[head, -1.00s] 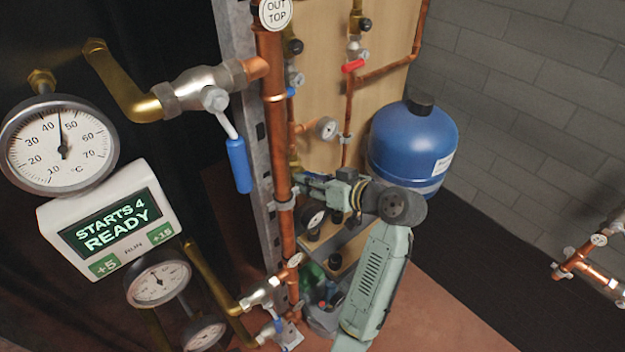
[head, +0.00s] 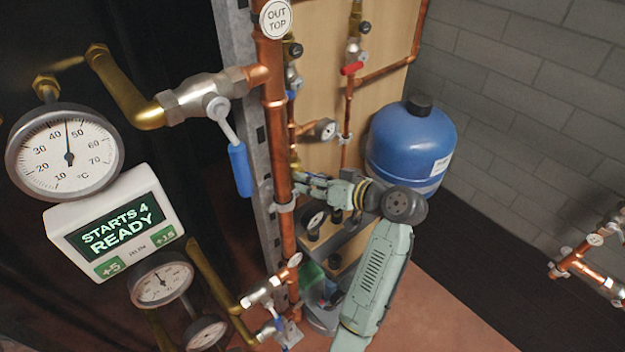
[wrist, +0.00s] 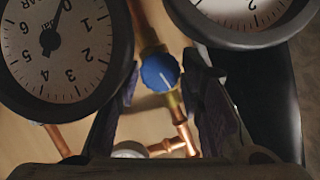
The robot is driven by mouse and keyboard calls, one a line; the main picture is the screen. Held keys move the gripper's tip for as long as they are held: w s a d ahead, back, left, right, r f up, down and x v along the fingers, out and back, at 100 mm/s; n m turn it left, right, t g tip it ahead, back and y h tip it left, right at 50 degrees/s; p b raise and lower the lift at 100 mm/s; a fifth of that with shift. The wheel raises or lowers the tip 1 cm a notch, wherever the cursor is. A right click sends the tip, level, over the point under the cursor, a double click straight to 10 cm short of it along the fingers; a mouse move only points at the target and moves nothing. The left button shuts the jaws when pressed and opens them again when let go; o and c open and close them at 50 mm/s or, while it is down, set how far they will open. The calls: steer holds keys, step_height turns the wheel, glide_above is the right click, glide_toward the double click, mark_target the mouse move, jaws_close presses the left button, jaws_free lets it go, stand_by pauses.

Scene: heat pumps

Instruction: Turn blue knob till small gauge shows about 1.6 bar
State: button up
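The blue knob (wrist: 159,72) sits on a brass and copper pipe in the wrist view, a pale line on its face. My gripper (wrist: 165,95) is open, with one dark finger to each side of the knob in the picture; no contact shows, and I cannot tell the depth gap. A black-rimmed bar gauge (wrist: 52,45) at upper left has its needle near 0. A second dial (wrist: 240,15) is cut off at upper right, its needle out of view. I cannot tell which is the small gauge. In the head view my gripper (head: 302,186) is partly hidden by the copper pipe.
A vertical copper pipe (head: 275,130) stands left of my gripper. A blue tank (head: 410,150) stands behind my arm. A thermometer (head: 65,155) and display box (head: 118,225) are at left.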

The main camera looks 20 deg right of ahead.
steer(key=o, duration=0.3)
steer(key=v, duration=1.2)
steer(key=shift+f, duration=0.1)
